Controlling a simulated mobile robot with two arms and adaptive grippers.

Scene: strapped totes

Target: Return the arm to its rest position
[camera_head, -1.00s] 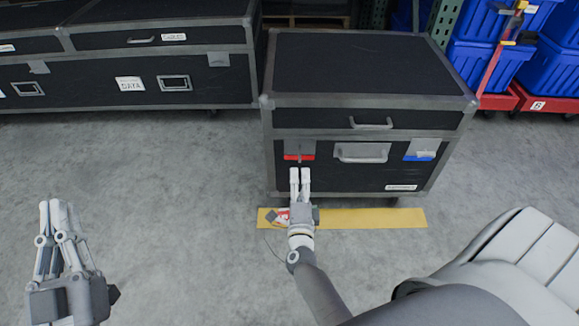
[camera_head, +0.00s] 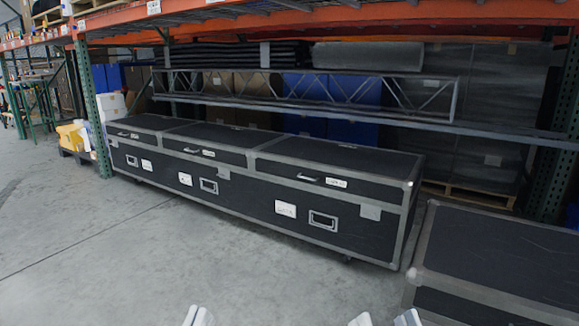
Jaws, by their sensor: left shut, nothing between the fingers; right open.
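Only the fingertips of my grippers show, at the bottom edge of the head view. My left gripper (camera_head: 198,317) is shut and empty, its two pale fingertips close together above the grey floor. My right gripper (camera_head: 386,319) is open, its fingertips spread apart with nothing seen between them. It is just left of a black case (camera_head: 495,245) with grey metal edges at the lower right. My arms and the rest of both hands are out of the picture.
A long row of black cases (camera_head: 245,190) stands on the floor under an orange-beamed rack (camera_head: 350,14). A green rack upright (camera_head: 92,110) is at the left. Yellow and white containers (camera_head: 72,135) sit beyond it. The grey floor at front left is clear.

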